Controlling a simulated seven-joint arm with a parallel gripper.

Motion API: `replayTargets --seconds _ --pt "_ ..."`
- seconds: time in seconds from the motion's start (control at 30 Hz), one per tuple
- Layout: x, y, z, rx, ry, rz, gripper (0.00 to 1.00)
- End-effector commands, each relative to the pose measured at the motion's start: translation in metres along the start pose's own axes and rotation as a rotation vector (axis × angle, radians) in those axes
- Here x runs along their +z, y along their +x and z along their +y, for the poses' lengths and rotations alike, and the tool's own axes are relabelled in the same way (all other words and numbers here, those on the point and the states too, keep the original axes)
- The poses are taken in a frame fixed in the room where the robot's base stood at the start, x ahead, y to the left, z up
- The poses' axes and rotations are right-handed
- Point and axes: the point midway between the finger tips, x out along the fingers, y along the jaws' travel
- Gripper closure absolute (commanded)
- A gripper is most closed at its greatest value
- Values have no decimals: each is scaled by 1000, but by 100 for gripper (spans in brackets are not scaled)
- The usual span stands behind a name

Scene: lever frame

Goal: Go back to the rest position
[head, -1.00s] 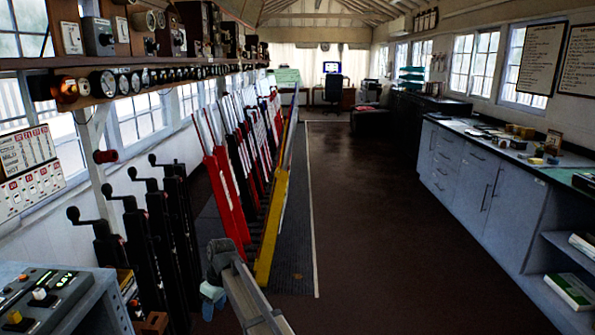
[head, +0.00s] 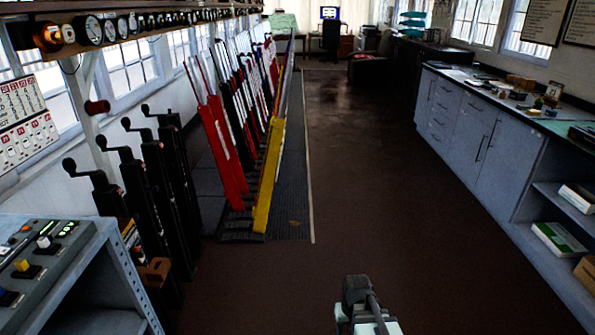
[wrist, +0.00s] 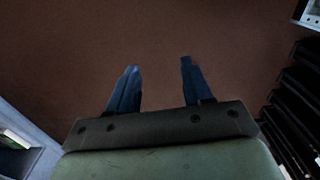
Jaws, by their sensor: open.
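My gripper (wrist: 158,75) shows in the wrist view with its two blue-grey fingers well apart. Nothing is between them, and only brown floor shows beyond. In the head view part of my arm (head: 362,305) shows at the bottom, right of centre, over open floor. The fingers cannot be made out there. My arm stands clear of the lever frame, where red levers (head: 222,150) and a yellow lever (head: 270,178) rise on the left.
Black crank-handled levers (head: 150,190) and a grey control console (head: 45,255) stand at the near left. Grey cabinets (head: 480,140) with a dark countertop and open shelves line the right. The brown floor (head: 370,180) between is free.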

Motion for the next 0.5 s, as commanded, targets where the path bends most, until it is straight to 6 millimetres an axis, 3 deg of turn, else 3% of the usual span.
replayTargets --seconds 0.07,0.27,0.5 --pt "19 5 16 10 54 -4 50" --pt "37 34 12 7 45 -63 50" --pt "77 73 10 5 44 -154 50"
